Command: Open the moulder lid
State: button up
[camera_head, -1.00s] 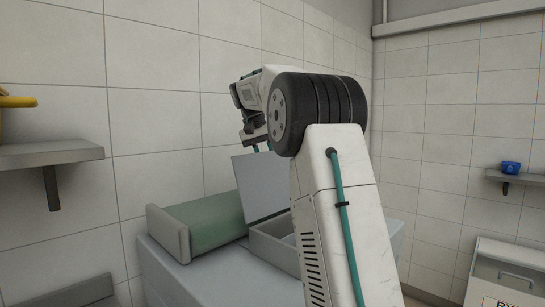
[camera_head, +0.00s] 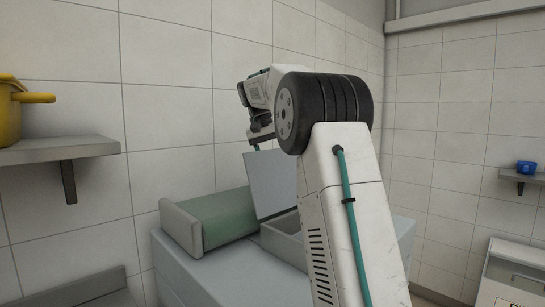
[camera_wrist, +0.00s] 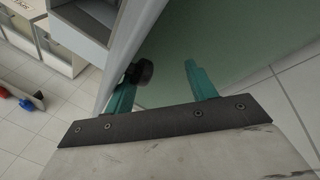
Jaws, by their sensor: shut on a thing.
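The moulder lid (camera_head: 272,182) is a flat grey panel standing raised and steep at the open grey box of the moulder (camera_head: 285,240). My gripper (camera_head: 260,136) is at the lid's upper edge in the head view, partly hidden by my own arm. In the wrist view, the two teal fingers of my gripper (camera_wrist: 160,82) show, with a round dark knob (camera_wrist: 141,71) against the left finger. The gripper is shut on this knob, though the right finger looks apart from it. A pale edge, apparently the lid's, runs beside the left finger. My arm hides the box's right part.
A green roll-like part (camera_head: 220,218) lies left of the box on the grey machine top (camera_head: 215,275). A wall shelf (camera_head: 60,150) holds a yellow pot (camera_head: 20,110) at the left. A blue item (camera_head: 526,167) sits on a right shelf. Tiled walls stand close behind.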

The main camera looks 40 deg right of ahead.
jog(key=shift+d+f, duration=0.1)
jog(key=shift+f, duration=0.55)
jog(key=s+v, duration=0.1)
jog(key=v, duration=0.8)
jog(key=shift+w, duration=0.4)
jog(key=shift+d+r, duration=0.1)
jog(key=shift+d, duration=0.1)
